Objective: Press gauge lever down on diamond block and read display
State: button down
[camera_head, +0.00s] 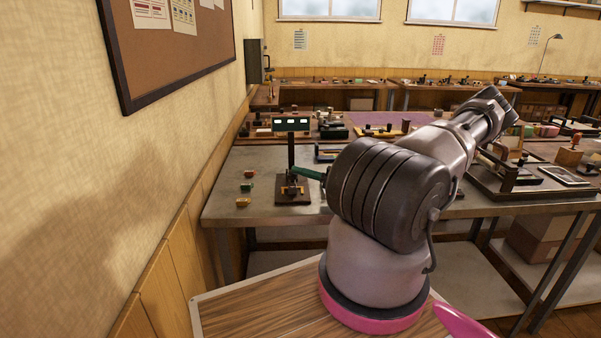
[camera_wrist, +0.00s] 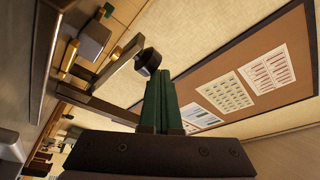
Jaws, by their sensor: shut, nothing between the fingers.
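The gauge press stands on the near left of the metal table, with a dark base (camera_head: 293,197), a black post (camera_head: 291,150) and a display (camera_head: 291,124) on top showing lit white fields too small to read. My gripper (camera_head: 297,170) reaches it from the right; its green fingers are shut and empty. In the wrist view, the gripper (camera_wrist: 160,76) is right by a black round knob (camera_wrist: 148,61) on the end of a metal lever (camera_wrist: 120,62); I cannot tell whether they touch. A grey block (camera_wrist: 92,40) shows beyond the lever. I cannot identify the diamond block.
Small pieces lie left of the press: a green one (camera_head: 247,187), a red-green one (camera_head: 250,173) and a yellow one (camera_head: 243,202). The wall with a corkboard (camera_head: 180,45) is close on the left. Other devices crowd the table behind and right.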

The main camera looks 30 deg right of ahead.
dwell(0.4)
jog(key=v, duration=0.4)
jog(key=r+v, duration=0.1)
jog(key=v, duration=0.3)
jog(key=r+v, duration=0.1)
jog(key=v, duration=0.4)
jog(key=shift+s+d+r, duration=0.15)
jog(key=shift+d+r, duration=0.05)
jog(key=shift+r, duration=0.05)
jog(key=shift+a, duration=0.1)
jog(key=s+a+r+g+h, duration=0.3)
jog(key=a+r+g+h, duration=0.6)
jog(key=a+r+g, duration=0.4)
jog(key=s+a+r+m+t+h, duration=0.2)
jog(key=s+a+r, duration=0.3)
jog(key=r, duration=0.5)
jog(key=s+a+r+m+t+h, duration=0.1)
jog(key=s+a+r+t+h, duration=0.2)
jog(key=r, duration=0.8)
jog(key=s+a+t, duration=0.2)
jog(key=s+a, duration=0.1)
jog(key=s, duration=0.1)
jog(key=shift+r+m+t, duration=0.3)
jog(key=shift+r+m, duration=0.05)
jog(key=shift+m, duration=0.05)
